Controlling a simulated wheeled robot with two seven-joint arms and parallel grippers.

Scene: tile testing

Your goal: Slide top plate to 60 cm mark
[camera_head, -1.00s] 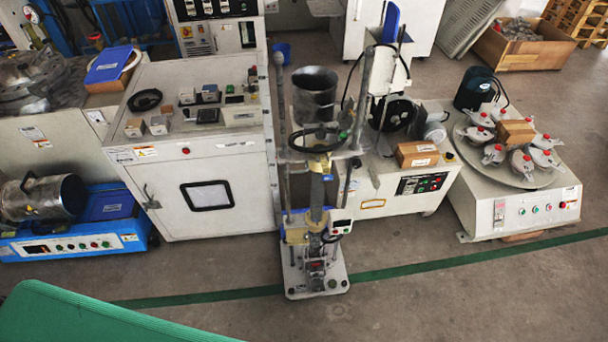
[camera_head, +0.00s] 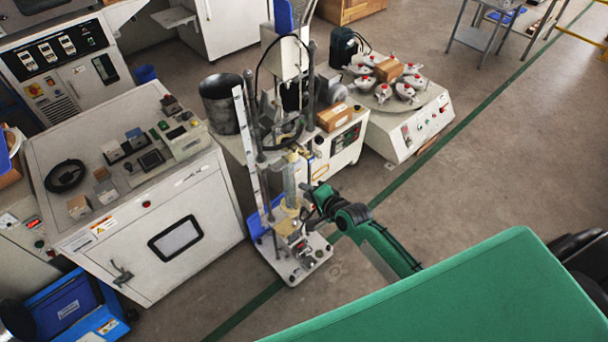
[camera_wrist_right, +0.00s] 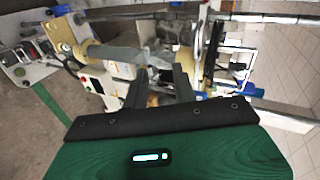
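The upright test stand (camera_head: 290,262) has a pale base and metal rods, with a white scale strip (camera_head: 245,135) along its left side. A cross plate with yellowish fittings (camera_head: 293,157) sits partway up; I take it as the top plate, but its edges are partly hidden. My right gripper (camera_head: 308,203) reaches in from the right at the stand's lower middle, below that plate. In the right wrist view its two dark fingers (camera_wrist_right: 160,72) are apart, with stand parts beyond; contact is unclear. The marks on the strip are too small to read. My left gripper is out of view.
A white cabinet (camera_head: 140,215) with small boxes on top stands left of the stand. A machine with a cardboard box (camera_head: 334,117) stands close behind. A round-table machine (camera_head: 412,120) is further right. Open floor (camera_head: 480,150) lies to the right.

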